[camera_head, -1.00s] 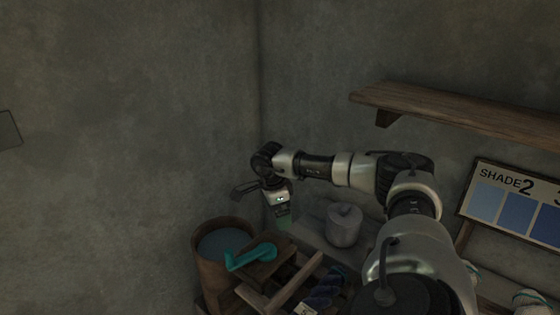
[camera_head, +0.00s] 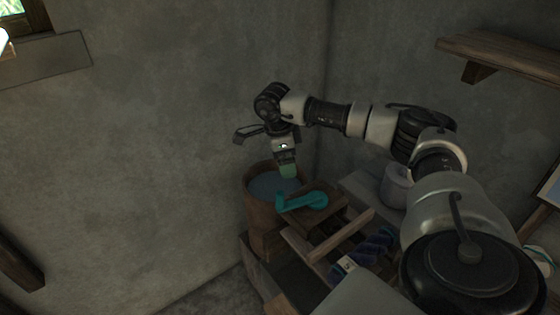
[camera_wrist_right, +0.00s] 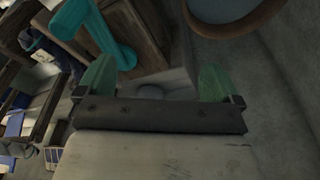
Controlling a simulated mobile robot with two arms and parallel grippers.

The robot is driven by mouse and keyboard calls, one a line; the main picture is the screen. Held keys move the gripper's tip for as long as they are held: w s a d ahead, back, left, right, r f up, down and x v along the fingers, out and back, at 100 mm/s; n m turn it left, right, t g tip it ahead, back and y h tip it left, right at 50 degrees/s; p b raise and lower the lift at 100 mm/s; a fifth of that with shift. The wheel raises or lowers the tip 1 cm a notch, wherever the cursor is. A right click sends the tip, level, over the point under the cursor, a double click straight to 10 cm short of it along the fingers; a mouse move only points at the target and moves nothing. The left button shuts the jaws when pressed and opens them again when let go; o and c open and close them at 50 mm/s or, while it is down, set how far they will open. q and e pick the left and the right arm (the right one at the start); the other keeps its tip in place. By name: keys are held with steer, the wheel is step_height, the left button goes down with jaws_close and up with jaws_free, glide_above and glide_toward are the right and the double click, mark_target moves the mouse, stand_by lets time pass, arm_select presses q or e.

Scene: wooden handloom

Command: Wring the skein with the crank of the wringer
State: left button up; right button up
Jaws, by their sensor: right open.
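The teal crank (camera_head: 312,201) sits on the wooden wringer (camera_head: 335,212) beside a round wooden tub (camera_head: 262,212). A dark blue twisted skein (camera_head: 374,246) lies at the wringer's frame, partly hidden by my right arm. My right gripper (camera_head: 287,170) points down above the tub's rim, up and to the left of the crank. In the right wrist view its two green fingers (camera_wrist_right: 156,80) are apart with nothing between them. The crank (camera_wrist_right: 95,30) shows there at the upper left, close to the left finger but outside the jaws. My left gripper is not in view.
A grey lidded pot (camera_head: 396,187) stands behind the wringer. A wooden shelf (camera_head: 500,62) is on the wall at the upper right. Bare walls stand close behind the tub. Liquid in the tub (camera_head: 272,186) looks blue-grey.

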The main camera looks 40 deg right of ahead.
mark_target(278, 193)
steer(key=s+a, duration=0.2)
steer(key=s+a+p, duration=0.1)
steer(key=s+a, duration=0.1)
steer(key=a, duration=0.1)
steer(key=s+a+p, duration=0.1)
steer(key=s+a, duration=0.1)
steer(key=a, duration=0.1)
steer(key=shift+s+r, duration=0.1)
steer(key=shift+s, duration=0.2)
steer(key=f+b, duration=0.4)
steer(key=f, duration=0.1)
steer(key=shift+w+d+f, duration=0.1)
steer(key=shift+w+d, duration=0.1)
steer(key=shift+w, duration=0.05)
